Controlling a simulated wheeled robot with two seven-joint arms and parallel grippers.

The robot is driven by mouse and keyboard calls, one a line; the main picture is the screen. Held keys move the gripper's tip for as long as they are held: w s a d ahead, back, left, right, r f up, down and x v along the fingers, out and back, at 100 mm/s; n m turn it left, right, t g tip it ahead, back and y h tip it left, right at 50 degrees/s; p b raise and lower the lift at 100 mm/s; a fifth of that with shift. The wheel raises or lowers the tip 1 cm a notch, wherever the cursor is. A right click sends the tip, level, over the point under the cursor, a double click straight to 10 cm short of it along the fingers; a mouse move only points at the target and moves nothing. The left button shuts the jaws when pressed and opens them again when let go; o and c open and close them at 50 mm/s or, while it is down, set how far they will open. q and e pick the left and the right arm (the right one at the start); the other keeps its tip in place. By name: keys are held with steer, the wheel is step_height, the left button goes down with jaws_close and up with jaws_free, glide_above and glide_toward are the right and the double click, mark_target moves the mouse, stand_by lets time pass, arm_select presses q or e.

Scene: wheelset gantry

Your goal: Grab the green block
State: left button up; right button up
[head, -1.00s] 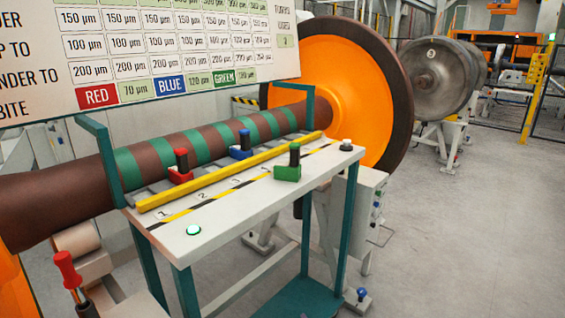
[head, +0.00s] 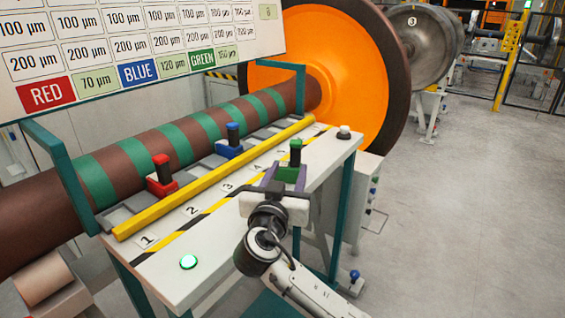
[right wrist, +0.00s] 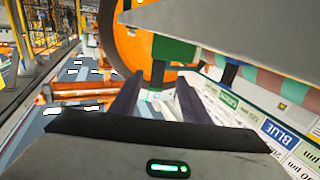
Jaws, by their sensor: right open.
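The green block (head: 288,174) stands upright on the white table (head: 215,235), its black handle with a green top pointing up. My right gripper (head: 286,180) is open at the block, with its fingers on the near side and to either side of it. In the right wrist view, which shows the scene upside down, the green block (right wrist: 173,50) is just past the fingertips and its dark handle lies between the two fingers (right wrist: 158,92). I see no clear contact. My left gripper is not in view.
A red block (head: 161,178) and a blue block (head: 232,144) stand behind a yellow bar (head: 215,177). A striped axle (head: 150,150) and an orange wheel (head: 335,75) lie behind. A button (head: 188,262) and a knob (head: 344,132) are on the table.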

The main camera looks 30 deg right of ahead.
mark_target(295, 159)
steer(key=shift+w+d+r, duration=0.2)
steer(key=shift+w+d, duration=0.3)
steer(key=shift+d, duration=0.35)
steer(key=shift+w+d, duration=0.2)
steer(key=p+x, duration=0.2)
steer(key=x, duration=0.2)
steer(key=shift+w+d+f, duration=0.1)
steer(key=shift+w+d, duration=0.05)
steer(key=shift+w, duration=0.05)
steer(key=shift+w+d+f, duration=0.1)
steer(key=shift+w+d, duration=0.1)
jaws_close()
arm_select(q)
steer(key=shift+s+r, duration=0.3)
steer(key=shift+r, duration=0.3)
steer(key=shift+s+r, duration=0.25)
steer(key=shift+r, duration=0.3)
